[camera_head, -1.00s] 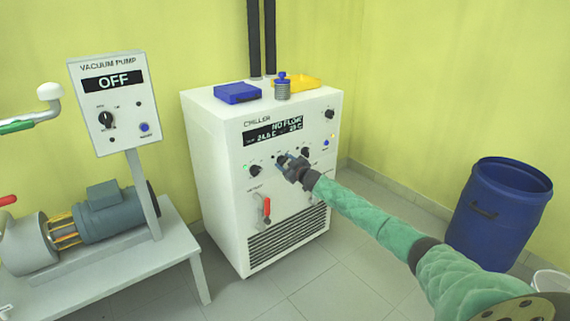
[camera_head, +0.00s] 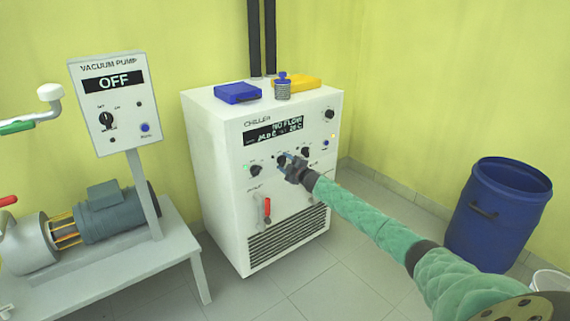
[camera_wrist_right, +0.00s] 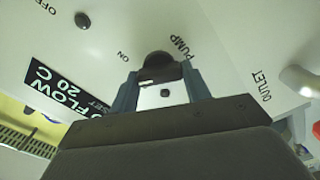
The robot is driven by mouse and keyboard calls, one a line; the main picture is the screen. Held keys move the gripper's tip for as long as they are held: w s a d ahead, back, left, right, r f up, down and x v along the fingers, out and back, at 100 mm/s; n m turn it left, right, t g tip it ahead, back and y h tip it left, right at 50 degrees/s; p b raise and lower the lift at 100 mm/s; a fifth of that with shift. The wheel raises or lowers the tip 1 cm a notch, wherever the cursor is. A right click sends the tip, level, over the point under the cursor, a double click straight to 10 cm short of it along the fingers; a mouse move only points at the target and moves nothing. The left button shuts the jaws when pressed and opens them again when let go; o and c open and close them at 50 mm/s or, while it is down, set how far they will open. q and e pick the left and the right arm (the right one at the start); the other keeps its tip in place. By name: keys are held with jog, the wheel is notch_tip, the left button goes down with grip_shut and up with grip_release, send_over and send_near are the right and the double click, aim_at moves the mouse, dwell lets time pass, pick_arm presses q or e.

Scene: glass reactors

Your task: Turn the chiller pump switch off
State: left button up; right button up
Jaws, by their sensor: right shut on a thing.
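The white chiller (camera_head: 222,150) stands against the yellow wall, its display (camera_head: 273,131) reading "NO FLOW" with "20 C" beside it. My right gripper (camera_head: 288,163) is at the chiller's front panel. In the right wrist view the gripper (camera_wrist_right: 158,78) has its two fingers on either side of a dark round knob (camera_wrist_right: 157,60) next to the label "PUMP", and it is shut on that knob. The word "ON" is printed nearby. The knob's pointer is hidden, so its setting cannot be told. My left gripper is not in view.
Other dark knobs (camera_head: 256,171) and a red-handled valve (camera_head: 267,208) are on the chiller front. A vacuum pump panel (camera_head: 128,128) reading "OFF" stands at left. A blue box (camera_head: 237,93) lies on the chiller. A blue barrel (camera_head: 498,215) stands at right.

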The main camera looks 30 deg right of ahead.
jog(key=n, duration=0.5)
jog(key=shift+f+n+b, duration=0.25)
jog(key=shift+n+b, duration=0.05)
jog(key=shift+b, duration=0.1)
jog(key=shift+a, duration=0.1)
jog(key=o, duration=1)
jog(key=shift+c, duration=0.2)
jog(key=shift+s+r, duration=0.1)
jog(key=s, duration=0.7)
jog(key=shift+s+d, duration=0.3)
jog(key=shift+d, duration=0.05)
